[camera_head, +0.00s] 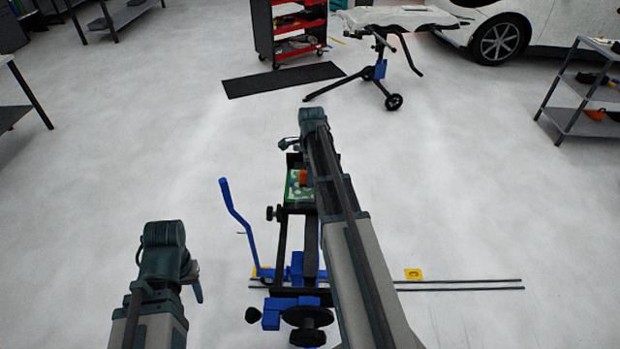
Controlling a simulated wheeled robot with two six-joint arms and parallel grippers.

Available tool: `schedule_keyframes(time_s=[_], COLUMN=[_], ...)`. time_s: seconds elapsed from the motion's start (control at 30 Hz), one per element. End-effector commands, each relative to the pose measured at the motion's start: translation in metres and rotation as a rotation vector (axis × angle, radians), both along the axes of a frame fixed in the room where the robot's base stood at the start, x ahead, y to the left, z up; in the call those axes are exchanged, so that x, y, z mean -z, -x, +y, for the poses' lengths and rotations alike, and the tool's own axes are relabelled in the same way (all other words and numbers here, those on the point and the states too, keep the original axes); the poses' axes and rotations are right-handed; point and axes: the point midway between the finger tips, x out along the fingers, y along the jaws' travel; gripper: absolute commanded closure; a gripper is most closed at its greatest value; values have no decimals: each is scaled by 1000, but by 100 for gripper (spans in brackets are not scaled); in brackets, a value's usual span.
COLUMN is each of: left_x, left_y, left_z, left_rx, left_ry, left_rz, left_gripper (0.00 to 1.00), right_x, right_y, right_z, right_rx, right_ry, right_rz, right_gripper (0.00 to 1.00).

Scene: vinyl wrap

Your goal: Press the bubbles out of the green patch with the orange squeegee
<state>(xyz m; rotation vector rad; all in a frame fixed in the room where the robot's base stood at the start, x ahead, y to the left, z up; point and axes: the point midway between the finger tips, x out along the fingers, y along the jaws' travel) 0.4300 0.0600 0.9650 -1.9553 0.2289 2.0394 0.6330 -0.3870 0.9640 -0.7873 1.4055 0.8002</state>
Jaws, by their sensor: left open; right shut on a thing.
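The green patch (292,191) lies on a small panel on top of a black and blue stand, in the middle of the head view. Pale spots show on it, too small to tell clearly as bubbles. The orange squeegee (303,179) stands at the patch's upper right part; I cannot tell whether it touches the patch. My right gripper (306,166) is shut on the squeegee, and my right arm hides the right side of the panel. My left gripper (196,285) is open and empty, low at the left, well apart from the stand.
A blue lever (236,212) rises left of the stand, between it and my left arm. Two thin rails (450,285) lie on the floor at the right, near a yellow piece (413,274).

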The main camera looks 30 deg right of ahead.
Motion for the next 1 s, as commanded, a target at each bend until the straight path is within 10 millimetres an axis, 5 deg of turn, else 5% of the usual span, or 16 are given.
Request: schedule_keyframes(time_s=[1.0], left_x=[0], left_y=[0], left_z=[0], left_rx=[0], left_ry=[0], left_rz=[0], left_gripper=[50], right_x=[-1], right_y=[-25], right_z=[-15], right_rx=[1], right_ry=[0], right_rz=[0], right_gripper=[100])
